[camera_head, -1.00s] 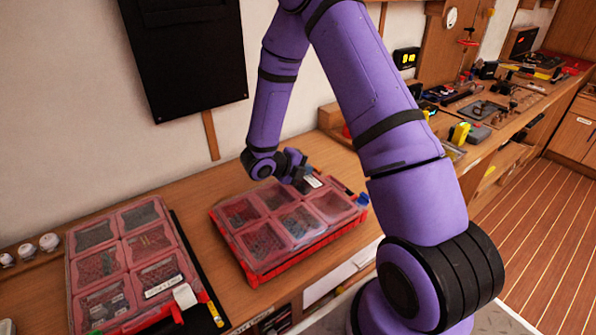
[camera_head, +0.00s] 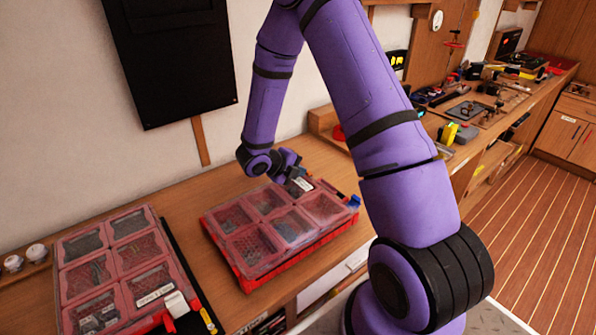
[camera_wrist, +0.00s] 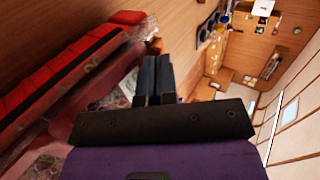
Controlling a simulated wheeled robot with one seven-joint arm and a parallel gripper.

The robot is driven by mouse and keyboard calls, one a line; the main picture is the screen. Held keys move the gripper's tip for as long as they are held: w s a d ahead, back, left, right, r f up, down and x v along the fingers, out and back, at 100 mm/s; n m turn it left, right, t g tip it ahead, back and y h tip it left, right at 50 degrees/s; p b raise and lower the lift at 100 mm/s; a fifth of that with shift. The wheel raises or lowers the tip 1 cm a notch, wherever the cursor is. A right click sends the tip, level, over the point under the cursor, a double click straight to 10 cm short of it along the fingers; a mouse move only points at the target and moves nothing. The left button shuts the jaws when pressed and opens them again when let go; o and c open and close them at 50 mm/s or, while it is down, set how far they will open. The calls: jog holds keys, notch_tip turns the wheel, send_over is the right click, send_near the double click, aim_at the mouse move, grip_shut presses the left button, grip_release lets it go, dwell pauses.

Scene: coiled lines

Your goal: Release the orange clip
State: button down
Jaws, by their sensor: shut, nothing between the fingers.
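A red organizer case (camera_head: 240,277) with a clear lid lies on the wooden bench. My gripper (camera_head: 298,186) is over the far edge of its lid. In the wrist view, my gripper (camera_wrist: 155,60) has its two dark fingers together with nothing between them. A small orange piece (camera_wrist: 154,46), which looks like the orange clip, shows just beyond the fingertips at the case's edge. I cannot tell whether the fingers touch it. In the head view the orange clip cannot be made out. A blue latch-like piece (camera_head: 354,201) sits at the case's right corner.
A second organizer case (camera_head: 72,297) lies at the left of the bench, with small white jars (camera_head: 37,252) behind it. A black panel (camera_head: 175,60) hangs on the wall. Bare bench lies between the cases. Tools and a yellow item (camera_head: 449,132) are along the right.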

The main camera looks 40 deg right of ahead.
jog(key=shift+d+r+y, duration=0.2)
jog(key=shift+d+y, duration=0.2)
jog(key=shift+y, duration=0.3)
jog(key=shift+d+r+y, duration=0.25)
jog(key=shift+d+y, duration=0.4)
jog(key=shift+y, duration=0.25)
jog(key=shift+w+d+f+y, duration=0.1)
jog(key=shift+d+f+y, duration=0.05)
jog(key=shift+d+y, duration=0.85)
jog(key=shift+d+f+y, duration=0.1)
jog(key=shift+d+y, duration=0.7)
jog(key=shift+d, duration=0.4)
jog(key=shift+r, duration=0.1)
jog(key=shift+r, duration=0.7)
jog(key=shift+a+r, duration=0.1)
jog(key=shift+a, duration=0.05)
